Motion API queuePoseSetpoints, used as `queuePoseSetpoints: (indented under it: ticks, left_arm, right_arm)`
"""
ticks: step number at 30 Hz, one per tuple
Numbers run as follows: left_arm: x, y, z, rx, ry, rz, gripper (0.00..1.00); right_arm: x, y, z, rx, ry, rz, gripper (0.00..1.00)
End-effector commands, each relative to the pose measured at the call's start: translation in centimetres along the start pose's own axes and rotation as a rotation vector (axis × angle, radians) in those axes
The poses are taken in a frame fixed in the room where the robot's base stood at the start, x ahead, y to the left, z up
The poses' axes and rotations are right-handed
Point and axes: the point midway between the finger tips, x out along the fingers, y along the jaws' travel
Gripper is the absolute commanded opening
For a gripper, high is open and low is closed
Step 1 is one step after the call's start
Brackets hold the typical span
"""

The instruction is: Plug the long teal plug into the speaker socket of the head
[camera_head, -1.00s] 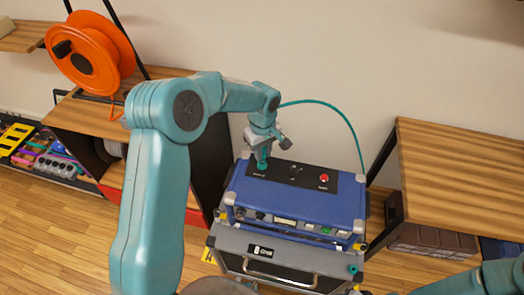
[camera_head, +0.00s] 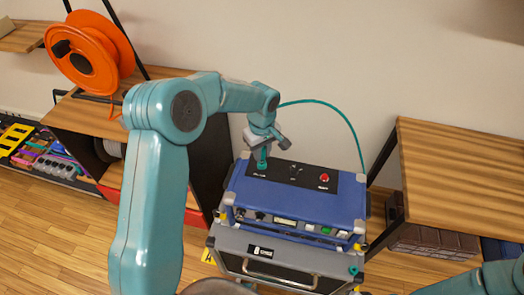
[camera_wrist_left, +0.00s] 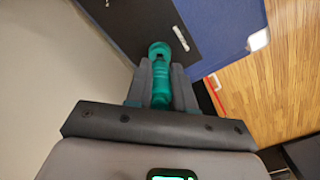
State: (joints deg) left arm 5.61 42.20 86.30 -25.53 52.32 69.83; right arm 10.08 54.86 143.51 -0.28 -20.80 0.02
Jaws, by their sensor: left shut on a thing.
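The blue amp head (camera_head: 300,200) sits on a dark speaker cabinet (camera_head: 280,272). My left gripper (camera_head: 264,150) is above the left end of this panel, shut on the teal plug (camera_head: 262,163). In the left wrist view the plug (camera_wrist_left: 160,75) lies between both fingers, its end against the black panel. I cannot tell how deep it is in. The socket is hidden. My right gripper is out of view.
A teal cable (camera_head: 330,107) arches behind the head. An orange cable reel (camera_head: 92,52) stands on a wooden shelf at the left. A wooden table (camera_head: 465,165) is close on the right. Wood floor lies in front at the left.

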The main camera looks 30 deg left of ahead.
Motion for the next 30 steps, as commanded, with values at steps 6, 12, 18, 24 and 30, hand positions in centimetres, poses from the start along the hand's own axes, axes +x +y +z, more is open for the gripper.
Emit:
queuePoseSetpoints:
  ticks: [6,12,18,24,30]
  left_arm:
    - [0.1,0.01,0.0,0.0,0.0,0.0,0.0]
    - [0.58,0.02,0.0,0.0,0.0,0.0,0.0]
    - [0.85,0.04,0.0,0.0,0.0,0.0,0.0]
    - [0.79,0.04,-0.01,0.0,0.0,0.0,0.0]
    - [0.8,0.04,-0.01,0.0,0.0,0.0,0.0]
  right_arm:
    - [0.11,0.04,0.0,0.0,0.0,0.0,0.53]
    - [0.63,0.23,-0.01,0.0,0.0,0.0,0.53]
    - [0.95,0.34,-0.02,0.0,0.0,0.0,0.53]
    - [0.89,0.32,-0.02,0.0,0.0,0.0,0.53]
    - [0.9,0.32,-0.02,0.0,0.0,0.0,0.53]
